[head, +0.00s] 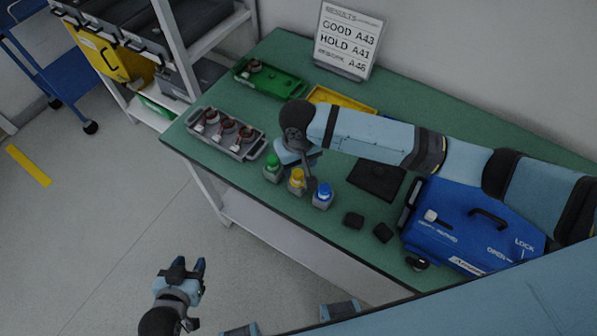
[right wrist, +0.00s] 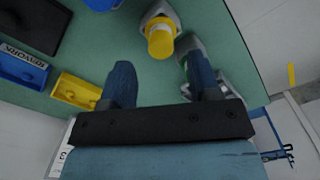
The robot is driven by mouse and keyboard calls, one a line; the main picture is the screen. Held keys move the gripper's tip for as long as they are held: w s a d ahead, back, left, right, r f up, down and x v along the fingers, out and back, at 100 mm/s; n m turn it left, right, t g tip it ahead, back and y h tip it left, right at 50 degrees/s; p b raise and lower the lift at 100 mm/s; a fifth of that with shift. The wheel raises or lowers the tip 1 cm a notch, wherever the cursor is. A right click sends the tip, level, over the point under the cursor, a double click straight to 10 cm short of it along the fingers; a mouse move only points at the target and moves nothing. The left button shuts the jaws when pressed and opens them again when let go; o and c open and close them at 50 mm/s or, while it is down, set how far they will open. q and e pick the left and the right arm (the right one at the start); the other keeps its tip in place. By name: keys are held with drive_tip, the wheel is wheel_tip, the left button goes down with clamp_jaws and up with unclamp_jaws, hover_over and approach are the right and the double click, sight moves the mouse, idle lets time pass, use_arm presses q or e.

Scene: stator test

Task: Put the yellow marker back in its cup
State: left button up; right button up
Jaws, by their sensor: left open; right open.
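The yellow marker (head: 297,174) shows as a yellow top on a small pale cup (head: 297,188), between a green one and a blue one. The yellow marker also shows in the right wrist view (right wrist: 160,42), just beyond and between my fingertips, with its pale cup (right wrist: 158,12) behind it. I cannot tell how deep it sits. My right gripper (head: 304,170) is over the cups, partly hiding them; its jaws are open and empty in the right wrist view (right wrist: 159,68). My left gripper (head: 187,268) is open and empty, over the floor.
A grey tray (head: 250,153) with parts, a green tray (head: 285,87), a yellow tray (head: 345,99) and a blue case (head: 465,225) share the green table.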

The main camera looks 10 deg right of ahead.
use_arm(q)
drive_tip(key=shift+d, duration=0.1)
use_arm(e)
wheel_tip(320, 180, up, 7)
drive_tip(key=shift+f, duration=0.15)
drive_tip(key=shift+s, duration=0.1)
idle(0.4)
